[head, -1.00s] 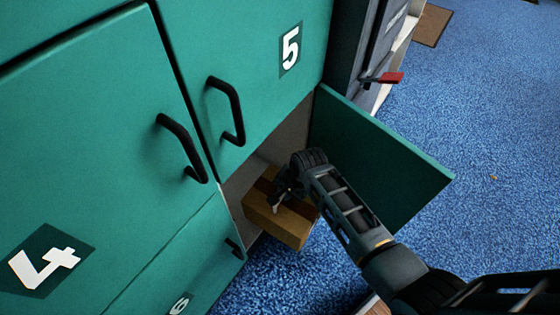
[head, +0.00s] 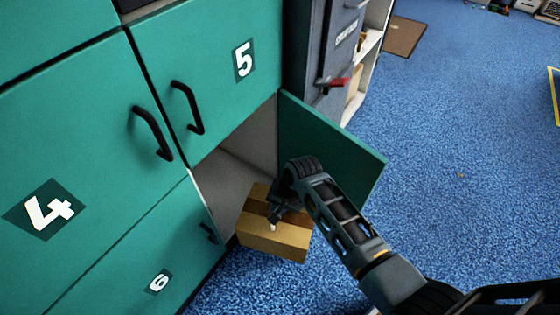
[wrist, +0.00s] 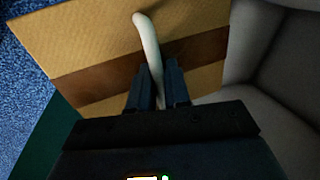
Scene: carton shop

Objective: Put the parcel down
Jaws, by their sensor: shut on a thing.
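The parcel is a brown carton (head: 272,239) with a darker brown band across its top. It is at the mouth of the open lower locker compartment (head: 228,185), with its front part out past the opening. My gripper (head: 274,222) is over the parcel's top and shut on its pale handle. In the wrist view the parcel (wrist: 110,35) fills the upper left, and the white handle (wrist: 147,40) runs down between the fingers of my gripper (wrist: 158,85). What lies under the parcel is hidden.
Closed green doors numbered 4, 5 and 6 surround the opening on the left and above. A grey cabinet with a red handle (head: 334,82) stands beyond. Blue carpet (head: 450,180) is clear on the right.

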